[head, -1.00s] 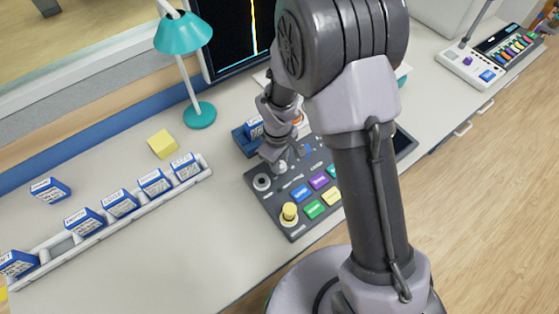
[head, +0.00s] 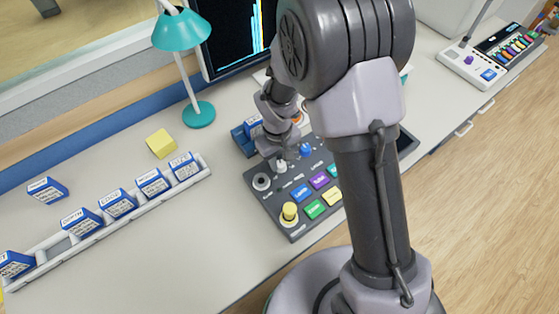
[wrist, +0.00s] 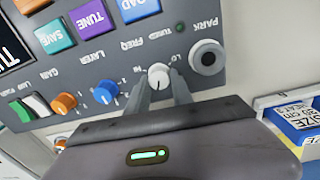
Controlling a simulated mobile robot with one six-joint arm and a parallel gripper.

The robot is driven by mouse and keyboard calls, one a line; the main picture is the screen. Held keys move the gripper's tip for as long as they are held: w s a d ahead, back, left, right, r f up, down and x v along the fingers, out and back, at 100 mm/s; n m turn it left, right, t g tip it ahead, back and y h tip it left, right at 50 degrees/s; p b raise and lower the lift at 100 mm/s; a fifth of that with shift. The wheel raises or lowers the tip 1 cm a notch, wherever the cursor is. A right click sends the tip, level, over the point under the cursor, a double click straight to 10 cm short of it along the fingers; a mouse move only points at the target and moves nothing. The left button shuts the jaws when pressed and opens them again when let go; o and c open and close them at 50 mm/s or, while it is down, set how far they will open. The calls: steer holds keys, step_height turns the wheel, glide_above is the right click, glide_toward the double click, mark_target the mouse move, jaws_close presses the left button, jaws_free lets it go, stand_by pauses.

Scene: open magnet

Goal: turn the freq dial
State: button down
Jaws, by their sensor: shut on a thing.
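The freq dial (wrist: 159,73) is a small white knob on the dark control panel (wrist: 240,40), with FREQ, TUNED, LO and HI printed upside down around it in the wrist view. My gripper (wrist: 160,86) has a finger on each side of the dial and is shut on it. In the head view the gripper (head: 278,159) reaches down to the panel's upper left part, and the fingers partly hide the dial. The monitor (head: 236,40) behind shows cyan-blue bars on black, partly hidden by my arm.
Next to the dial are a round grey PARK socket (wrist: 207,57), a blue knob (wrist: 105,93) and an orange knob (wrist: 66,102). Coloured buttons and a yellow knob (head: 289,212) are on the panel. A teal lamp (head: 198,113) and a rack (head: 110,222) of blue-white boxes stand left.

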steer(key=shift+m, duration=0.6)
steer(key=c, duration=1.1)
jaws_free()
steer(key=shift+r, duration=0.1)
steer(key=r+p, duration=0.2)
steer(key=r, duration=0.3)
steer(key=r+p, duration=0.2)
steer(key=r, duration=0.4)
steer(key=r+p, duration=0.2)
steer(key=r, duration=0.4)
steer(key=shift+s+a+r, duration=0.1)
steer(key=shift+a+r, duration=0.05)
steer(key=shift+a, duration=0.15)
